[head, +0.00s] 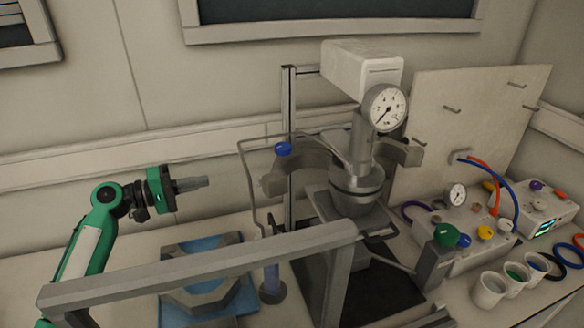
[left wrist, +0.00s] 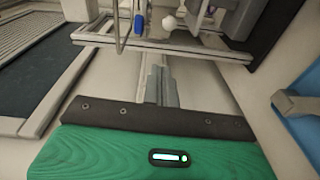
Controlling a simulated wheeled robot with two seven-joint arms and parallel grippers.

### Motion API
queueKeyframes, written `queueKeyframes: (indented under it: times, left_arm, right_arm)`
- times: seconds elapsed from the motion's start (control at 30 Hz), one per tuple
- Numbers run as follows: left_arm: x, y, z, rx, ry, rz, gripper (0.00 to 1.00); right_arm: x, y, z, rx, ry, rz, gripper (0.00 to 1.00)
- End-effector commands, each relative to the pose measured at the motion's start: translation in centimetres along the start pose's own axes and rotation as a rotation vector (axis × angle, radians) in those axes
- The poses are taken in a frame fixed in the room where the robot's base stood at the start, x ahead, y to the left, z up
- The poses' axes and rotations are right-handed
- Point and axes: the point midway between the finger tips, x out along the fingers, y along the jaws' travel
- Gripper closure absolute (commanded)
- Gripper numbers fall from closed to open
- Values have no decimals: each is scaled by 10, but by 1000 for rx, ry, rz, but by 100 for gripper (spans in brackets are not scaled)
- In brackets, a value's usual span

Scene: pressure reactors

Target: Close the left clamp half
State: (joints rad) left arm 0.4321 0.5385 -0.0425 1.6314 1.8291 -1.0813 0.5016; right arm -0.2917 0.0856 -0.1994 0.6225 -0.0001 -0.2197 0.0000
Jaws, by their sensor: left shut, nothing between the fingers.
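The left clamp half (head: 300,168) is a curved grey metal piece to the left of the reactor vessel (head: 357,192), swung out with a visible gap to it. The right clamp half (head: 404,152) stands out on the vessel's other side, also apart from it. My left gripper (head: 205,182) is shut and empty, in the air left of the left clamp half, pointing towards it and not touching it. Its closed fingers (left wrist: 161,82) also show in the left wrist view. My right gripper is not in view.
A pressure gauge (head: 386,109) tops the reactor. A grey rail (head: 200,265) crosses the front. A blue tray (head: 175,310) lies below; cups and control boxes stand right.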

Motion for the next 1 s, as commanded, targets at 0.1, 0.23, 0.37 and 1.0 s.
queueKeyframes:
  times: [0.1, 0.23, 0.37, 1.0]
  left_arm:
    - [-4, 10, 3, -39, -26, 28, 100]
    - [4, 16, 4, -51, -34, 36, 100]
    - [25, 18, 5, -51, -35, 36, 100]
    - [102, 20, 41, -47, -31, 33, 100]
  right_arm:
    - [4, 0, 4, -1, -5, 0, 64]
    - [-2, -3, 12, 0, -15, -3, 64]
    - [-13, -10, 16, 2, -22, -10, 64]
    - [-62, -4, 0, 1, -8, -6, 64]
